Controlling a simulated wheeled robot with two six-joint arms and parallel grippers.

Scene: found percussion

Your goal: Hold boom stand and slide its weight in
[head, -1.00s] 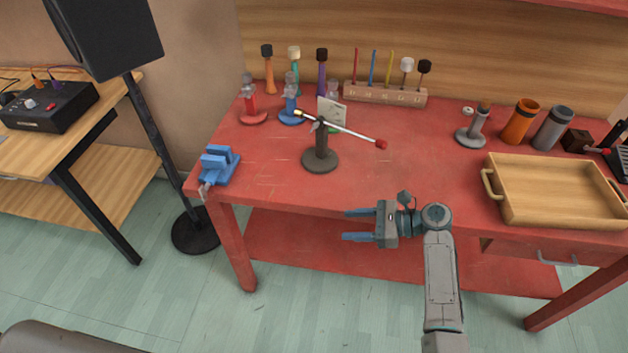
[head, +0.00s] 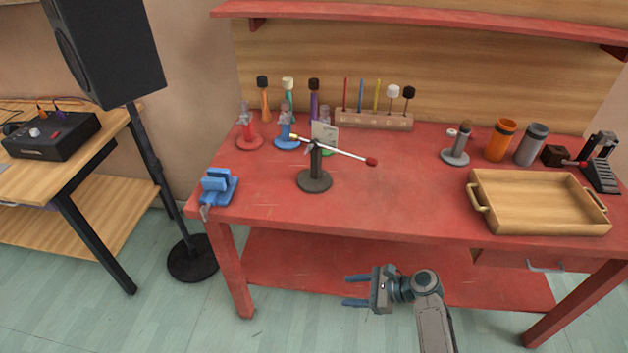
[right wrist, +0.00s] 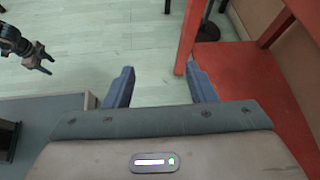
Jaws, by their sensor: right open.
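The boom stand (head: 315,181) is upright on the red workbench, with a round dark base and a short post. Its thin pale rod (head: 343,153) crosses the post top and slopes down to the right. A red weight (head: 371,161) is at the rod's right end; a small yellow tip is at the left end. My right gripper (head: 347,290) is open and empty, in front of and below the bench edge, apart from the stand. Its fingers also show in the right wrist view (right wrist: 160,88). My left gripper (right wrist: 46,63) shows small in the right wrist view, its fingers parted.
The red workbench (head: 400,195) has clear space around the stand. A blue vise (head: 217,188) is at the left corner, a wooden tray (head: 538,225) at the right. Coloured stands, a mallet rack (head: 375,121) and cups are behind. A speaker stand (head: 160,185) is left of the bench.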

